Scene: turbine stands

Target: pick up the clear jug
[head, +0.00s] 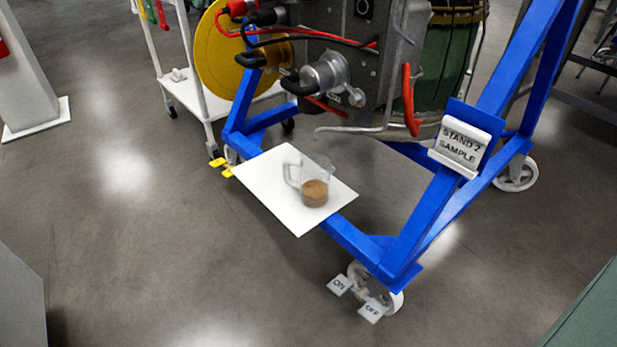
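The clear jug (315,181) stands upright on a white board (268,187) fixed low on the blue stand. It is see-through, with brown contents in its lower part. Its handle points left in the picture. A thin bent metal pipe (345,130) ends above the jug, apart from it. My gripper is not in view.
The blue wheeled stand (442,205) carries a "STAND 2 SAMPLE" sign (462,146) and turbine parts with red and black hoses overhead. A white cart (200,95) stands behind left. Wheel pedals marked ON and OFF (372,309) jut out in front. The grey floor (150,240) at front left is clear.

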